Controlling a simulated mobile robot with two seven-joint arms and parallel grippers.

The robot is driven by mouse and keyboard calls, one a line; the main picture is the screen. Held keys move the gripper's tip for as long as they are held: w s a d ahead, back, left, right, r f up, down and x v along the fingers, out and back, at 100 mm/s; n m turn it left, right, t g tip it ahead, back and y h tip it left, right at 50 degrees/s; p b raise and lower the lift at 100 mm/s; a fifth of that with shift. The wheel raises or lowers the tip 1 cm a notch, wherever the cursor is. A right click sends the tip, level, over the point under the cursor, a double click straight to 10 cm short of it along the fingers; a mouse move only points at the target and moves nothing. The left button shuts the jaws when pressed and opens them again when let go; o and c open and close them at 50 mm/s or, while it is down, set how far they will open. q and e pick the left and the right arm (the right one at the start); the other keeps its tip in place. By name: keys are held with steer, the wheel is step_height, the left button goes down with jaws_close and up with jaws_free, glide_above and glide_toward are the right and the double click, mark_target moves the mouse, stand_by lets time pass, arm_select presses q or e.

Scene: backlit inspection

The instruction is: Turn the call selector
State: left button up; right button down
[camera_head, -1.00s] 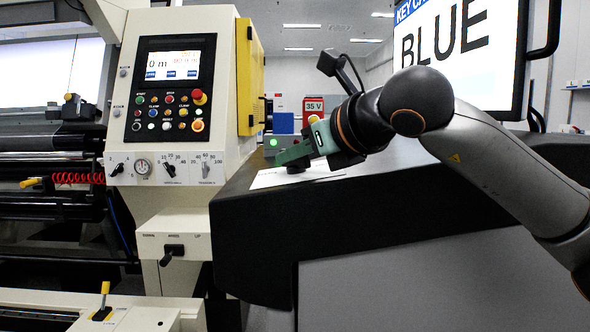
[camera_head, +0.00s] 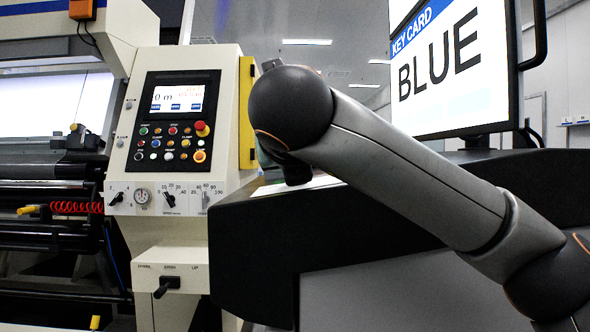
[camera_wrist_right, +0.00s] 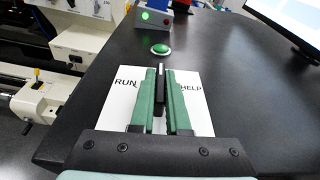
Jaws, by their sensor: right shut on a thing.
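The call selector (camera_wrist_right: 160,88) is a black bar-shaped knob on a white plate (camera_wrist_right: 200,122) on the dark desk top. The plate reads RUN to the left of the knob and HELP to the right. In the right wrist view my right gripper (camera_wrist_right: 161,76) has its green fingers on either side of the knob, shut on it. The knob's bar points away from the wrist, between the two words. In the head view my right arm hides most of the gripper and the selector. My left gripper is in no view.
A green button (camera_wrist_right: 160,49) sits on the desk beyond the plate. A small box with a lit green lamp (camera_wrist_right: 155,17) stands behind it. A large monitor (camera_head: 450,65) reading KEY CARD BLUE stands at the right. A machine control panel (camera_head: 175,120) is at the left.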

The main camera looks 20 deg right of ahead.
stand_by(0.4)
steer(key=c, duration=0.9)
jaws_free()
steer(key=v, duration=1.2)
steer(key=shift+s+p, duration=0.15)
steer(key=shift+p, duration=0.2)
steer(key=shift+a, duration=0.15)
